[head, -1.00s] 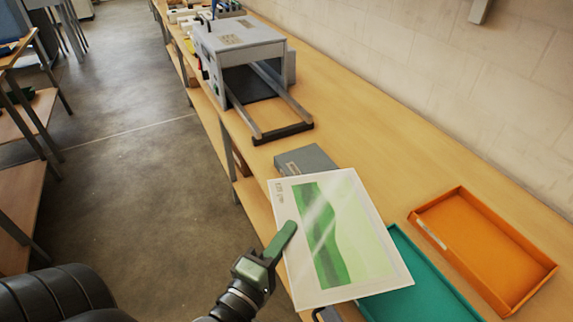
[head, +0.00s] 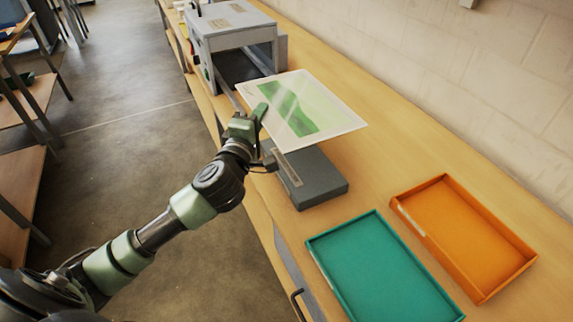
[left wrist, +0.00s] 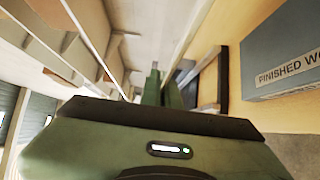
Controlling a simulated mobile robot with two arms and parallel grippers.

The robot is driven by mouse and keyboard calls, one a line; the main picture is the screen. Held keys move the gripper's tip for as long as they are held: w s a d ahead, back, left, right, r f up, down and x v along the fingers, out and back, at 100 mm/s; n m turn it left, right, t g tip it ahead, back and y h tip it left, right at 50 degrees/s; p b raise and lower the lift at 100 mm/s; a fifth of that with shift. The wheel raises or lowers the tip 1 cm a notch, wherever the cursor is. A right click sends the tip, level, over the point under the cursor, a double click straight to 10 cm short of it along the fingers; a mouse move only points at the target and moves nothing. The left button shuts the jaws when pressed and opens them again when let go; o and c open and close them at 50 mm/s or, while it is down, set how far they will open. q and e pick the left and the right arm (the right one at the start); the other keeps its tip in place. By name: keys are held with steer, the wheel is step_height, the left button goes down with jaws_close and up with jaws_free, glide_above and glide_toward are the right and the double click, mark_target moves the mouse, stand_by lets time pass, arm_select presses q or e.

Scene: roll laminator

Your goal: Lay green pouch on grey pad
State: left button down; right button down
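The green pouch (head: 325,112) is a flat clear sheet with a green printed pattern and a pale border. My left gripper (head: 262,109) is shut on its left edge and holds it out flat over the bench. The grey pad (head: 318,178) is a low dark grey block with a label on its left side, on the bench just nearer than the pouch. Its top looks bare. In the left wrist view the pad (left wrist: 285,50) shows at right with "FINISHED WO" readable, and the fingers (left wrist: 165,88) are close together. The pouch cannot be made out there. My right gripper is out of view.
The grey laminator (head: 232,30) stands beyond the pouch, its front rails partly hidden by it. A teal tray (head: 380,265) and an orange tray (head: 465,235), both empty, lie nearer on the bench. A wall runs along the right.

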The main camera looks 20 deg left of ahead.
arm_select(q)
step_height(320, 180, down, 14)
steer(key=b, duration=0.3)
steer(key=shift+f, duration=0.2)
steer(key=shift+f+b, duration=1.35)
steer(key=shift+f, duration=1.2)
steer(key=shift+f, duration=0.1)
steer(key=c, duration=1.7)
jaws_free()
steer(key=shift+s, duration=0.4)
steer(key=s, duration=0.3)
steer(key=s+d, duration=0.1)
steer(key=s, duration=0.3)
steer(key=s+b, duration=0.1)
steer(key=s, duration=0.3)
steer(key=shift+s+d, duration=0.1)
steer(key=shift+d, duration=0.2)
